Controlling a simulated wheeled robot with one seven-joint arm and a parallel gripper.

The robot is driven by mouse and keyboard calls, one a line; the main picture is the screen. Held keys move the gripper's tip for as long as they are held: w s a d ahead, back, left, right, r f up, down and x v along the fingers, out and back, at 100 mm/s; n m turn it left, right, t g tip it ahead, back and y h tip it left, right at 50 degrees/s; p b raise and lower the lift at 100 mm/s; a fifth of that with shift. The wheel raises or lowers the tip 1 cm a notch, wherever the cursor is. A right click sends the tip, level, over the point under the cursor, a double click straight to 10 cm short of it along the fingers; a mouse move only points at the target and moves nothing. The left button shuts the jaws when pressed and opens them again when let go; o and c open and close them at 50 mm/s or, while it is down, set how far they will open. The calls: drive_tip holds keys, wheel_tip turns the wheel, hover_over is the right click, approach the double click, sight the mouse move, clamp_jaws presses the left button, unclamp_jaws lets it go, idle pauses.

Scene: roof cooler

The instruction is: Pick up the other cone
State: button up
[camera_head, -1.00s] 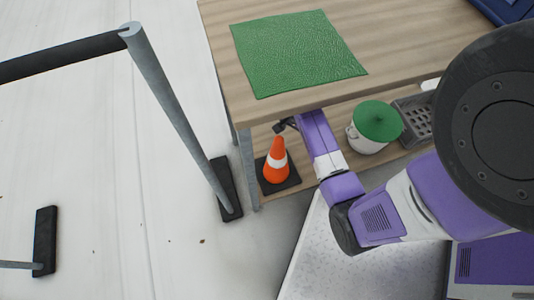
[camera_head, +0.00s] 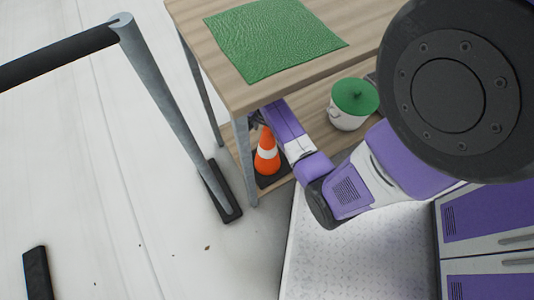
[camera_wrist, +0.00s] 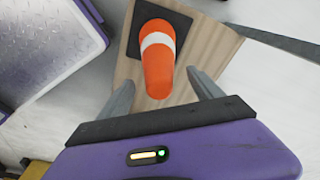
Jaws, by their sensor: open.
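An orange cone (camera_head: 267,154) with a white band and a black square base stands on the lower shelf of the wooden table, near its left end. In the wrist view the cone (camera_wrist: 157,62) points its tip toward my gripper (camera_wrist: 162,92). The two grey fingers are apart, one on each side of the cone's tip, and nothing is held. I cannot tell whether a finger touches the cone. In the head view my forearm reaches under the tabletop beside the cone, and the fingers are mostly hidden there.
A green mat (camera_head: 272,40) lies on the tabletop (camera_head: 235,92). A white pot with a green lid (camera_head: 354,97) stands on the lower shelf (camera_head: 318,110), right of the arm. A grey table leg (camera_head: 244,160) and a railing post (camera_head: 170,110) stand left of the cone.

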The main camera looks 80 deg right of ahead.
sight(267, 149)
wheel_tip(267, 149, down, 3)
drive_tip(key=shift+s+d+f+b, duration=0.1)
drive_tip(key=shift+d+f+b, duration=0.1)
drive_tip(key=shift+b, duration=0.25)
drive_tip(key=shift+r, duration=0.15)
clamp_jaws()
